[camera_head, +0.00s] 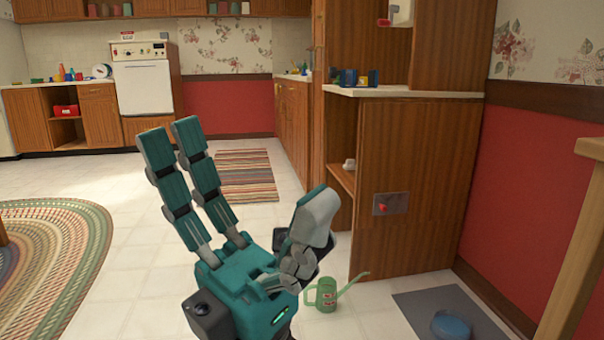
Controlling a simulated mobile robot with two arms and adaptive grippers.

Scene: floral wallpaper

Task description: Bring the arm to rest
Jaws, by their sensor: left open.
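My left gripper (240,180) fills the middle of the head view, teal and grey, raised with its fingers pointing up. Two long fingers stand on the left side and a thicker grey finger stands apart on the right. It is open, and nothing shows between the fingers. My right gripper is not in view.
A wooden cabinet (415,190) with a pale counter stands close on the right. A green watering can (327,295) and a blue bowl (452,325) on a grey mat (410,303) are on the floor. A braided rug (88,250) lies left. Pale floor is clear between.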

